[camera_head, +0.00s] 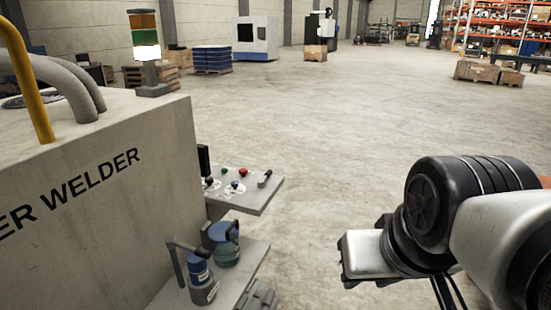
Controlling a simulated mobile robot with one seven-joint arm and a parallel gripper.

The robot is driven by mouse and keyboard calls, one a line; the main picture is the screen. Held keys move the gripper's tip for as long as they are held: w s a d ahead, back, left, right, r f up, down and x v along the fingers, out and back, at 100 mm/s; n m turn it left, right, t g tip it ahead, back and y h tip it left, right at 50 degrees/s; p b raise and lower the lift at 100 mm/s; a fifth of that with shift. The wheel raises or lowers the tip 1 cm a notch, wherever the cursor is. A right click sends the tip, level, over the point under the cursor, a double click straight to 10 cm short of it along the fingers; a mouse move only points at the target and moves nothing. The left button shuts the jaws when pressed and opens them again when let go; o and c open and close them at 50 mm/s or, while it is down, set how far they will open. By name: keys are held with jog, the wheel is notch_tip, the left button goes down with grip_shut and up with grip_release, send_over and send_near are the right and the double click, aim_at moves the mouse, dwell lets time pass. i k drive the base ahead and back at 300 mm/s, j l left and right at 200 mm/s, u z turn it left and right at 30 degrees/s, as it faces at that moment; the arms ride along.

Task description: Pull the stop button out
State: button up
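A small control panel (254,196) juts out from the right side of a grey welder cabinet (110,200). It carries several small buttons and knobs. One is a red button (243,172) near the back edge, next to a green one (225,171). A darker knob (235,185) sits nearer the front. They are too small to tell for sure which is the stop button or whether it is pressed in. My arm's pale end, with my gripper (366,256), is at the lower right, well right of the panel and apart from it. Its fingers cannot be made out.
A lower shelf (250,262) below the panel holds blue and grey canisters (226,245). A black lever (264,179) is at the panel's right end. A yellow bar and grey pipes are on the cabinet. Open concrete floor (340,130) lies beyond.

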aim_at(243, 171)
jog(key=i+l+z, duration=0.1)
jog(key=i+z, duration=0.35)
jog(key=i, duration=2.15)
jog(key=i+l+u, duration=0.1)
jog(key=i+u, duration=0.25)
jog(key=i, duration=0.2)
jog(key=i+l+u, duration=0.2)
jog(key=i+u, duration=0.15)
jog(key=i, duration=0.15)
jog(key=u, duration=1.05)
